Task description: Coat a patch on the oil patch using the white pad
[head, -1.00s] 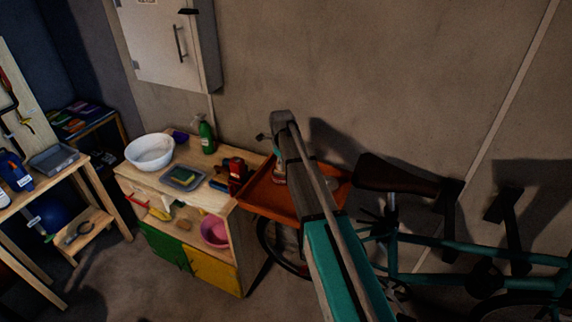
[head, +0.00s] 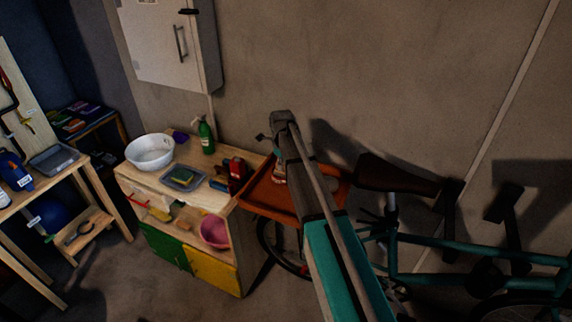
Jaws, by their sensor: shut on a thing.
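My arm reaches across the middle of the head view, and its end hangs over the orange tray (head: 262,197). My gripper (head: 280,172) points down there, small, dark and mostly hidden behind my arm. It is shut on the white pad, of which at most a small pale bit shows low over the tray; whether it touches the tray cannot be told. The oil patch cannot be made out; my arm covers part of the tray.
Left of the tray, a wooden cabinet (head: 215,198) bears a white bowl (head: 150,153), a green spray bottle (head: 206,135), a grey dish with a sponge (head: 184,178) and a red container (head: 237,175). A teal bicycle (head: 450,245) stands right. The wall is close behind.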

